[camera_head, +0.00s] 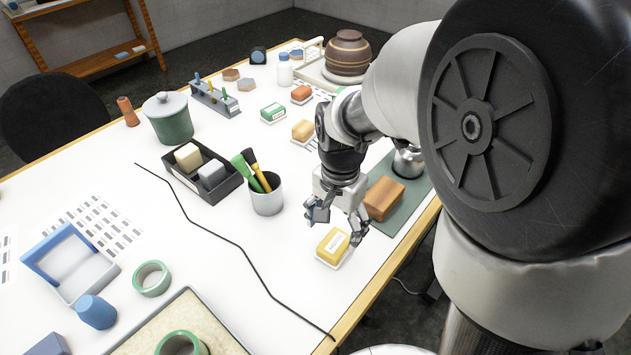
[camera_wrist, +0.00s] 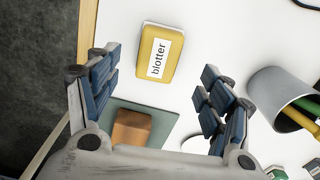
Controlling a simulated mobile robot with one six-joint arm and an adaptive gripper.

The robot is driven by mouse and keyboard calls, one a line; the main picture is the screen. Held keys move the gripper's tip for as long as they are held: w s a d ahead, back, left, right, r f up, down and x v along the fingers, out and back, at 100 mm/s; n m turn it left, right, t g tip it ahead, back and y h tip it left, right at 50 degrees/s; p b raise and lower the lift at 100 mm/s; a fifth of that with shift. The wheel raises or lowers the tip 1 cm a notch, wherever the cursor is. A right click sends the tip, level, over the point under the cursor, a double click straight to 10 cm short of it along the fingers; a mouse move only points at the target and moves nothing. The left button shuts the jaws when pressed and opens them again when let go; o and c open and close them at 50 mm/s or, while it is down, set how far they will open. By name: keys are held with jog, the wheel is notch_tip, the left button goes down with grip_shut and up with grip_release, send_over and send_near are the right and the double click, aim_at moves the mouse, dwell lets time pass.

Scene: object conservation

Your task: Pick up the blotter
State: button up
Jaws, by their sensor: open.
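The blotter (camera_head: 333,246) is a small yellow block with a white label, lying on the white table near its right edge. In the wrist view the blotter (camera_wrist: 159,53) shows its label reading "blotter", and it lies beyond my fingertips, roughly centred between them. My gripper (camera_head: 337,216) is open and empty, just above and behind the blotter in the head view. Its two blue-padded fingers (camera_wrist: 160,85) are spread wide in the wrist view. No contact with the blotter shows.
A brown block (camera_head: 383,198) lies on a green-grey mat (camera_head: 392,228) beside my gripper. A grey cup (camera_head: 266,201) with brushes stands to the left. A black cable (camera_head: 240,248) crosses the table left of the blotter. The white table around the blotter's left side is clear.

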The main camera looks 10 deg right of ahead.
aim_at(336, 243)
notch_tip(336, 243, down, 7)
jog(key=b, duration=0.3)
jog(key=shift+d, duration=0.15)
jog(key=shift+c, duration=0.3)
jog(key=shift+s, duration=0.1)
jog(key=c, duration=1.2)
jog(key=shift+r, duration=0.1)
